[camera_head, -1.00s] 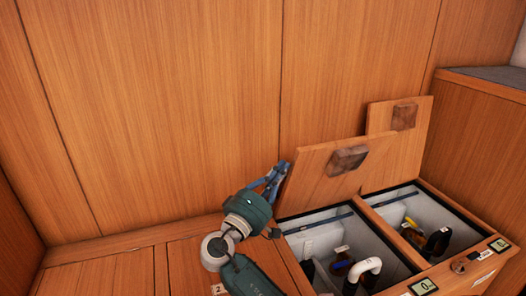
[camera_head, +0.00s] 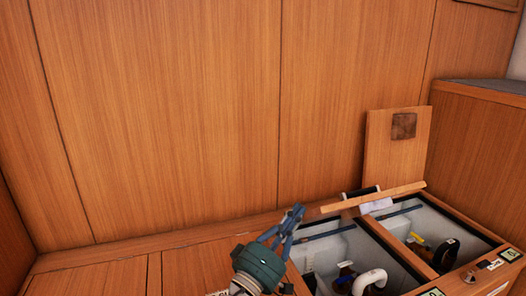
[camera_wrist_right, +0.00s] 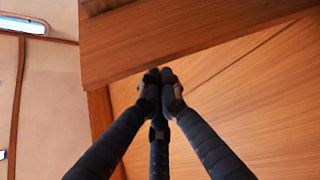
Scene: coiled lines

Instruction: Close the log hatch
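Two open compartments sit in the wooden bench; I cannot read which one is the log hatch. The lid of the left compartment (camera_head: 373,198) shows nearly edge-on, tipped above the back of its opening. The far lid (camera_head: 396,150) stands upright against the wall, with a dark square patch on it. My right gripper (camera_head: 299,209) is beside the left end of the tipped lid. In the right wrist view its fingertips (camera_wrist_right: 160,76) are together, with nothing visible between them, close under a wooden panel edge (camera_wrist_right: 190,35). Contact is unclear. My left gripper is out of view.
The left compartment holds a white curved pipe (camera_head: 369,281); the right one holds a yellow-handled fitting (camera_head: 418,238) and dark parts. Small displays (camera_head: 510,254) line the front edge. A tall wooden cabinet (camera_head: 477,150) stands at right. The bench top at left is clear.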

